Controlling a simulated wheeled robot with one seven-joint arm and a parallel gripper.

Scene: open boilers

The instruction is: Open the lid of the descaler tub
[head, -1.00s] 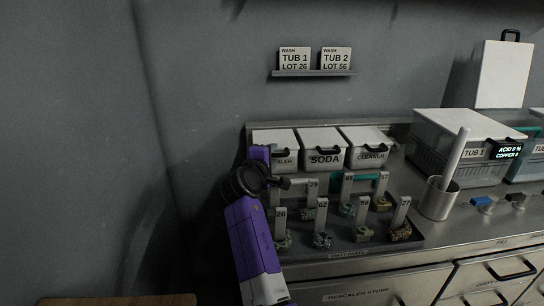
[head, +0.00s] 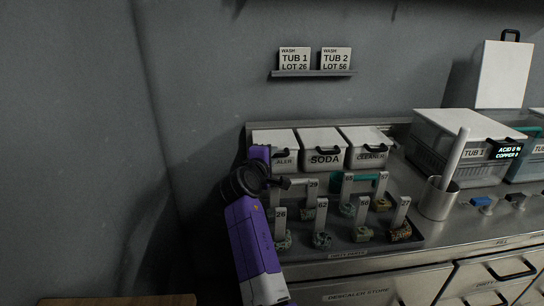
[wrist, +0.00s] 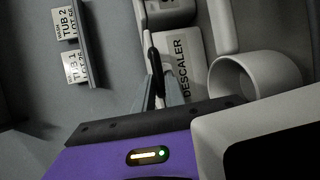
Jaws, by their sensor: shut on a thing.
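The descaler tub is a white box with a pale lid (head: 272,138), leftmost of three tubs at the back of the counter. Its label is partly covered by my purple wrist in the head view, and reads DESCALER in the wrist view (wrist: 183,68). The lid looks flat and closed in the head view. My gripper (wrist: 160,90) is at the tub's front, its fingers shut on the black lid handle (wrist: 153,58). The fingers are hidden behind my wrist in the head view.
The soda tub (head: 322,140) and cleaner tub (head: 367,140) stand close on the right. In front is a dark tray (head: 345,242) of several numbered tags and parts. A steel cup (head: 438,200) stands further right. The wall is close behind; two signs sit on a shelf (head: 313,73).

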